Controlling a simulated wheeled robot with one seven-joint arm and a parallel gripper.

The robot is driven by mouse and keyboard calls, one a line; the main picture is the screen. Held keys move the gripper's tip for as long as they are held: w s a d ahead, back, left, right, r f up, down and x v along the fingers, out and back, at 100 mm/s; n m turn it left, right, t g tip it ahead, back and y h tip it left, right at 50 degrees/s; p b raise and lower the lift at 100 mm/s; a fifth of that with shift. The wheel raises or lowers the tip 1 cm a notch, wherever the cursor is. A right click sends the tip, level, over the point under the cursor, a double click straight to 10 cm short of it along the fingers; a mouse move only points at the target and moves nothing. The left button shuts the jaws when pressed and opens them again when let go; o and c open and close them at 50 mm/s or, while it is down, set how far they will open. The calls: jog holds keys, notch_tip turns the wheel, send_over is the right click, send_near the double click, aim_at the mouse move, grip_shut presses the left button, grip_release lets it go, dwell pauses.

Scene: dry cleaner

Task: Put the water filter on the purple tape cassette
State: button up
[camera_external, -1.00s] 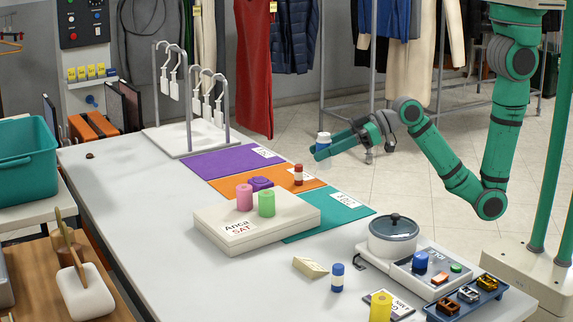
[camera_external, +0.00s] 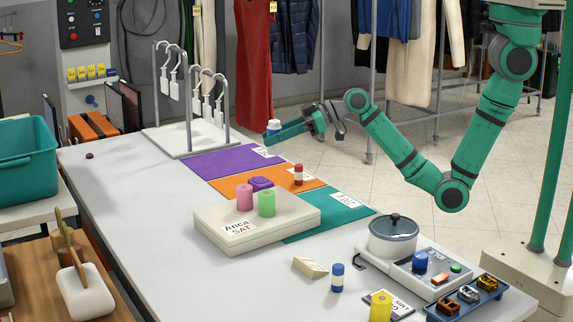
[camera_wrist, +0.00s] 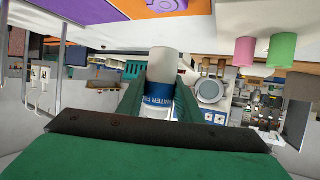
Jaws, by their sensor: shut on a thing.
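The water filter is a white cylinder with a blue label, and part of its lettering reads "WATER". My gripper (camera_external: 275,136) is shut on the water filter (camera_external: 273,125) and holds it in the air near the far end of the purple mat. In the wrist view the filter (camera_wrist: 164,66) stands between the two green fingers (camera_wrist: 160,98).
The beige box (camera_external: 290,222) carries a pink cylinder (camera_external: 244,198) and a green cylinder (camera_external: 266,203). A hanger rack (camera_external: 189,100) stands beyond the purple mat (camera_external: 215,163).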

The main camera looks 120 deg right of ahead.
jog(key=w+f, duration=0.1)
jog(key=w+d+f, duration=0.1)
jog(key=f, duration=0.1)
jog(key=w+d+f, duration=0.1)
jog(key=f, duration=0.1)
jog(key=shift+w+d+f, duration=0.1)
jog(key=shift+d+f, duration=0.05)
jog(key=shift+d, duration=0.05)
jog(key=shift+w+f, duration=0.1)
jog(key=shift+f, duration=1.45)
jog(key=shift+f, duration=0.1)
jog(key=o, duration=1.1)
jog(key=v, duration=1.2)
jog(key=shift+d, duration=0.1)
